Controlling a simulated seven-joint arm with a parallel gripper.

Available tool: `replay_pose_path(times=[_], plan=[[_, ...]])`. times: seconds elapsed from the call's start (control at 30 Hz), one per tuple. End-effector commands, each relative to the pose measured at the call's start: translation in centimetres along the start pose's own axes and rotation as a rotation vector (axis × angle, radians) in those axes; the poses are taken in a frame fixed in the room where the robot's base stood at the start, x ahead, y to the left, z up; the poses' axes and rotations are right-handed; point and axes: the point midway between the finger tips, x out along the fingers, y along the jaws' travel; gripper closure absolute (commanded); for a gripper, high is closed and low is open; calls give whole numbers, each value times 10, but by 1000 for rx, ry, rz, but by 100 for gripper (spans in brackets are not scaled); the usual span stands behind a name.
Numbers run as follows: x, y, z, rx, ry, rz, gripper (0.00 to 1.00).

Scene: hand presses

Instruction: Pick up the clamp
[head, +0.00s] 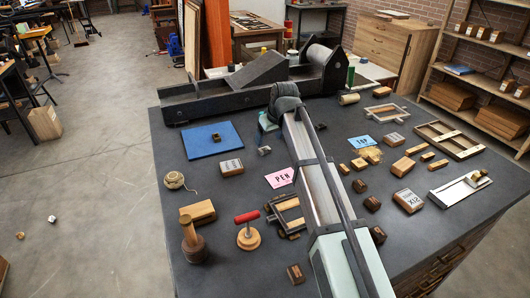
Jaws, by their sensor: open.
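No thing is plainly a clamp. A piece with a red crossbar handle on a short stem and a round wooden base (248,237) stands upright at the table's front left; I cannot tell whether it is the clamp. A small dark piece (264,150) lies just below the far end of my arm, too small to identify. My arm reaches from the bottom edge across the table. My gripper (267,128) is at its far end, open, with its fingers mostly hidden. I see nothing held in it. It is well beyond the red-handled piece.
The dark table (225,270) holds a blue mat (211,140), pink card (280,177), wooden blocks and frames. A dark-headed wooden tool (192,240) stands beside the red-handled piece. A long press (215,101) lines the back edge. Bare tabletop shows at front left.

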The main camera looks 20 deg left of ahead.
Motion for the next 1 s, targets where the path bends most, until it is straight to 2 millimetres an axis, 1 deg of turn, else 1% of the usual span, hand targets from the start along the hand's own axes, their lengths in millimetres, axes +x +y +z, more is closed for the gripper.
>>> replay_pose_path(times=[0.33,0.6,0.7,0.93,0.97,1.0], plan=[[16,-1,2,0,-1,0,24],[49,-2,4,0,-2,-1,24],[57,-2,4,0,-1,0,24],[59,-2,4,0,0,0,24],[59,-2,4,0,0,0,25],[59,-2,4,0,0,0,29]])
